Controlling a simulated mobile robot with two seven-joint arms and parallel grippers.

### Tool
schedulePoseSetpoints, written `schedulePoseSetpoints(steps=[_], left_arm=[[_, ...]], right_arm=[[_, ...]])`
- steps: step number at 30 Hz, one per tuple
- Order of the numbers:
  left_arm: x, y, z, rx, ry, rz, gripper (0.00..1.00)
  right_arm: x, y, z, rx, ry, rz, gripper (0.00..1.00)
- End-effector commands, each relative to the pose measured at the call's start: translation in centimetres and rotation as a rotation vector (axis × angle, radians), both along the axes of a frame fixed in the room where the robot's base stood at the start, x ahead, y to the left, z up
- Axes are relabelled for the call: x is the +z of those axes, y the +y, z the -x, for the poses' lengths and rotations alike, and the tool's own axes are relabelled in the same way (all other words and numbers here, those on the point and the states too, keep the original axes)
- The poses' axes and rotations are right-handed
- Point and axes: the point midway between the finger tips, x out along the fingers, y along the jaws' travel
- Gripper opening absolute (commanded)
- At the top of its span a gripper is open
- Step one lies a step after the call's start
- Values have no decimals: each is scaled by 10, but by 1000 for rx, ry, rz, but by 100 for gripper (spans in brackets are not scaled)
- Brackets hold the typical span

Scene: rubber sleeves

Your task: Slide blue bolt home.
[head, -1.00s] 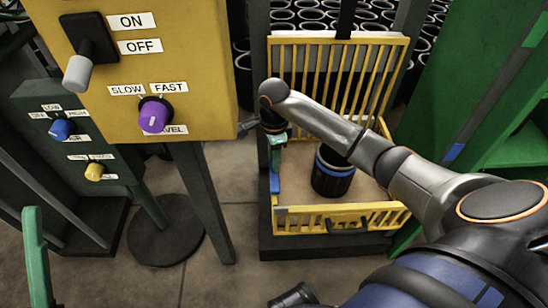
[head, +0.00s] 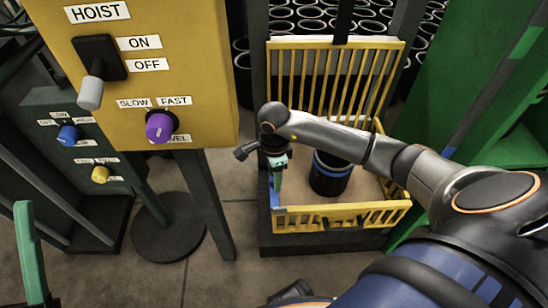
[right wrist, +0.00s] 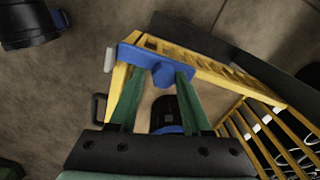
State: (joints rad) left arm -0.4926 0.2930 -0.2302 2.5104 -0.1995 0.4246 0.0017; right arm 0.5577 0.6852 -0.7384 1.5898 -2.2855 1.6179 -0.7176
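The blue bolt (right wrist: 150,60) lies across the corner of the yellow cage gate in the right wrist view, its pale end showing at left. Its blue knob stands between the two green fingers of my right gripper (right wrist: 157,78). The fingers are apart, with gaps visible beside the knob. In the head view my right gripper (head: 278,180) is at the cage's left front corner and mostly hides the blue bolt (head: 273,192). My left gripper (head: 30,250) shows only as a green finger at the left edge.
The yellow cage (head: 340,215) holds a black cylinder with a blue band (head: 331,175). A yellow hoist panel (head: 200,80) with a lever and purple knob stands to the left. A green structure (head: 470,90) rises at right. Floor between panel and cage is clear.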

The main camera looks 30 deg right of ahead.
Motion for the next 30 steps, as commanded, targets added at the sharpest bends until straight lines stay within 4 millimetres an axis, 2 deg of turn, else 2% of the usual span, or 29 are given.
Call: schedulePoseSetpoints(steps=[1, 6, 17, 26, 27, 30], left_arm=[[0, 0, 0, 0, 1, 0, 50], [-1, 0, 0, 0, 3, 0, 50], [-8, -1, 0, -2, 5, -2, 50], [-48, -1, 0, -4, 6, -3, 50], [-37, -1, -1, -4, 10, -4, 50], [-28, -2, -3, -4, 17, -6, 50]], right_arm=[[-1, 2, 1, 3, 4, -3, 49], [-1, 1, 0, 3, 0, -3, 66], [-2, -3, -7, 0, -7, -1, 66], [-8, -27, -49, -3, -9, -5, 66], [11, -29, -50, 1, -10, 0, 66], [34, -29, -49, 3, -10, 2, 66]])
